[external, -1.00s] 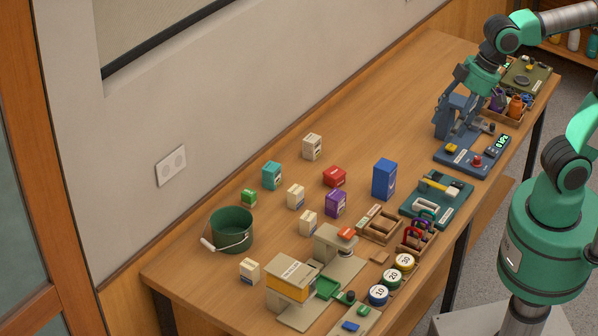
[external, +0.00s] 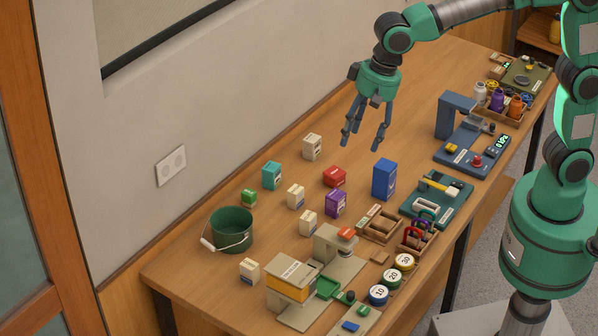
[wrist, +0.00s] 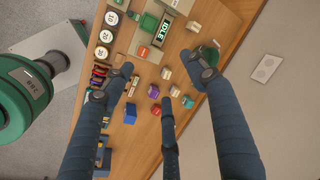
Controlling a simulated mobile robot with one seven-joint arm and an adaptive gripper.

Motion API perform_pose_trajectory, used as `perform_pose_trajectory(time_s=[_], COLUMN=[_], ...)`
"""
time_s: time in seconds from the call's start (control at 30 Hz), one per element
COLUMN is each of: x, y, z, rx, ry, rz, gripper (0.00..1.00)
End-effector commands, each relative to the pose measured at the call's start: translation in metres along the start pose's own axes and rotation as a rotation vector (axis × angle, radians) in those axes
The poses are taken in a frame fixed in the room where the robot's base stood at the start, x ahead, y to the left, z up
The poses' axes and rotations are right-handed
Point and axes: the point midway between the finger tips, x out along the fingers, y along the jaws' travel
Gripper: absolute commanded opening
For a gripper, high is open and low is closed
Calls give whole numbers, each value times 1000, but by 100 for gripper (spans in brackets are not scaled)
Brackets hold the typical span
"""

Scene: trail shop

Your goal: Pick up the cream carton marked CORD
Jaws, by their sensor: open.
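Several cream cartons stand on the table: one at the back (external: 312,146), one mid-table (external: 296,196), one a little nearer (external: 308,222) and one at the front left (external: 250,271). Their print is too small to read, so I cannot tell which is marked CORD. My gripper (external: 363,146) is open and empty, pointing down above the table, to the right of the back carton in the picture. In the wrist view its spread fingers (wrist: 163,76) frame part of the group; a cream carton (wrist: 166,73) shows between them, and one finger hides part of the table.
Near the cartons are a teal carton (external: 272,175), a red box (external: 334,177), a purple carton (external: 335,204), a tall blue box (external: 384,179) and a small green box (external: 248,198). A green bucket (external: 232,230) stands left.

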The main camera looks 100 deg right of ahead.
Motion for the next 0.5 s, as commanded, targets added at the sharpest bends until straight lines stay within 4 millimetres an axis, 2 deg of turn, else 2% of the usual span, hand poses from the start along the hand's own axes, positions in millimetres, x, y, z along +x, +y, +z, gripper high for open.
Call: perform_pose_trajectory(time_s=[0.2, 0.5], x=[35, 92], y=[-39, -84], z=[-22, -49], rx=[166, 395], ry=[-13, -20], rz=[35, 84], gripper=[57, 57])
